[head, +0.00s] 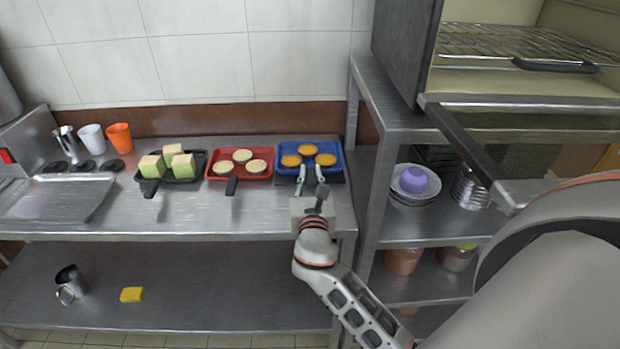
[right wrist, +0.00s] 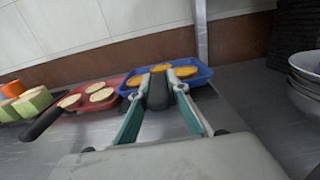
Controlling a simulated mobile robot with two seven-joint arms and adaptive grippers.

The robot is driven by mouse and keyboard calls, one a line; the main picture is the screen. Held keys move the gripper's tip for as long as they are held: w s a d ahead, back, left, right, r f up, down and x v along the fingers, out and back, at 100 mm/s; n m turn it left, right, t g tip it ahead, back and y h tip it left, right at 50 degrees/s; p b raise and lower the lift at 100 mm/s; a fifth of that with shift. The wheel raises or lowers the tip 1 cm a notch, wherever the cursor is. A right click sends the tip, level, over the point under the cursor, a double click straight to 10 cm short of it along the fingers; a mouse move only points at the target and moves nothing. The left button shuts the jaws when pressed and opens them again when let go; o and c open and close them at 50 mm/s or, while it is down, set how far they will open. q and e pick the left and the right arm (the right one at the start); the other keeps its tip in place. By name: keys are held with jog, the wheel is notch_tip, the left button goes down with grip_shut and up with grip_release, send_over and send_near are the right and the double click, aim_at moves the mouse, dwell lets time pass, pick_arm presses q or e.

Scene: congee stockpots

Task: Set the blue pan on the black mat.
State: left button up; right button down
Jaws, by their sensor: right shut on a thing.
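The blue pan (head: 310,166) holds several round orange-yellow pieces and is at the right end of the steel counter. It also shows in the right wrist view (right wrist: 203,77). The black mat (head: 338,178) shows as a dark strip below the pan's near edge, and most of it is hidden by the pan. I cannot tell whether the pan touches it. My right gripper (head: 312,180) reaches in from the front. In the right wrist view its fingers (right wrist: 158,80) are shut on the pan's dark handle (right wrist: 158,95). My left gripper is not in view.
A red pan (head: 240,176) with pale rounds sits just left of the blue pan. A black pan (head: 183,178) with green blocks is farther left. Cups (head: 120,137) stand at the back left. A steel shelf unit with bowls (head: 412,190) stands right of the counter.

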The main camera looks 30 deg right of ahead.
dwell(0.3)
jog(key=shift+f, duration=0.6)
jog(key=c, duration=2)
grip_release()
jog(key=shift+f, duration=0.1)
jog(key=shift+o, duration=0.2)
jog(key=shift+f, duration=0.1)
jog(key=shift+s, duration=0.1)
jog(key=v, duration=0.4)
jog(key=r+v, duration=0.1)
jog(key=v, duration=0.7)
jog(key=shift+r+b, duration=0.25)
jog(key=shift+b, duration=0.05)
